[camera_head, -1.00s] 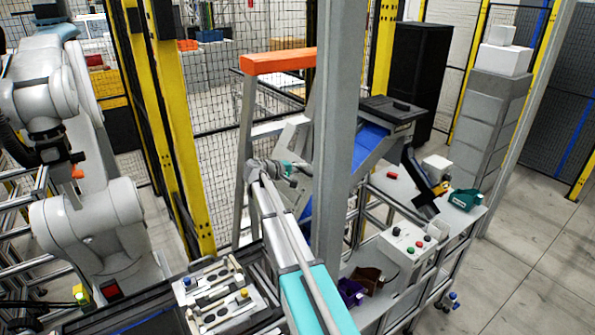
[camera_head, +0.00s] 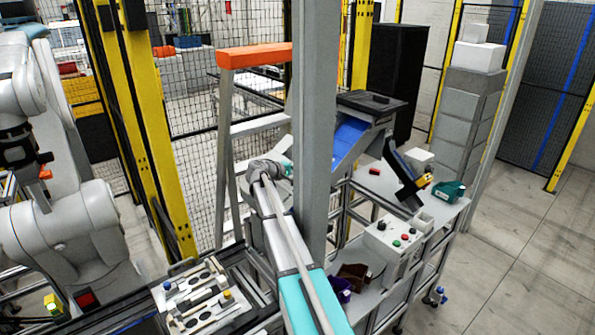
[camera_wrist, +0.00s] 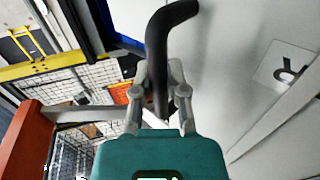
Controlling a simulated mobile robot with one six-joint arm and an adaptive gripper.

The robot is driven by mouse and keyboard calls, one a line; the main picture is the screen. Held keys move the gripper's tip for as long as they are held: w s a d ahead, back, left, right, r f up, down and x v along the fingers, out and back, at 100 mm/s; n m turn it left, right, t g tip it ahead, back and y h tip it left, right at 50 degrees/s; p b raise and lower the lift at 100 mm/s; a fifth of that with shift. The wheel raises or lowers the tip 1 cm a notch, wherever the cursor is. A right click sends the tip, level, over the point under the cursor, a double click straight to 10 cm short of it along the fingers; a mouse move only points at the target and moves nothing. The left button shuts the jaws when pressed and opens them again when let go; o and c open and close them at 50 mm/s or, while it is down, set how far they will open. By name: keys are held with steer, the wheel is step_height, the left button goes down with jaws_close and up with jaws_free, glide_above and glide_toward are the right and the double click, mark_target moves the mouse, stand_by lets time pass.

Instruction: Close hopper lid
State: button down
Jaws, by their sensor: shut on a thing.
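In the wrist view my gripper (camera_wrist: 160,112) has its two grey fingers shut on a black curved handle (camera_wrist: 168,30). The handle rises from between the fingers and bends to the upper right. A broad light grey panel (camera_wrist: 225,60) lies behind it at the right; I cannot tell whether this panel is the hopper lid. In the head view the teal wrist (camera_head: 287,168) of my arm shows just left of the grey post. My fingers and the handle are hidden behind the post there.
The grey post (camera_head: 313,110) stands close beside my arm. An orange-topped frame (camera_head: 255,55) is to its left. A blue chute (camera_head: 348,138) under a dark top (camera_head: 372,102) is to its right. A button box (camera_head: 395,242) sits on the bench. Free floor (camera_head: 505,260) lies at the right.

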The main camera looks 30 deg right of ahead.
steer(key=shift+s+a, duration=0.1)
steer(key=c, duration=0.7)
jaws_free()
steer(key=shift+a, duration=0.15)
steer(key=shift+o, duration=0.3)
steer(key=shift+r, duration=0.15)
steer(key=shift+a+r+p, duration=0.5)
steer(key=shift+r+p, duration=0.15)
steer(key=shift+p, duration=0.1)
steer(key=r+p+v, duration=0.1)
steer(key=p+v, duration=0.7)
steer(key=v, duration=1.4)
steer(key=shift+r, duration=0.35)
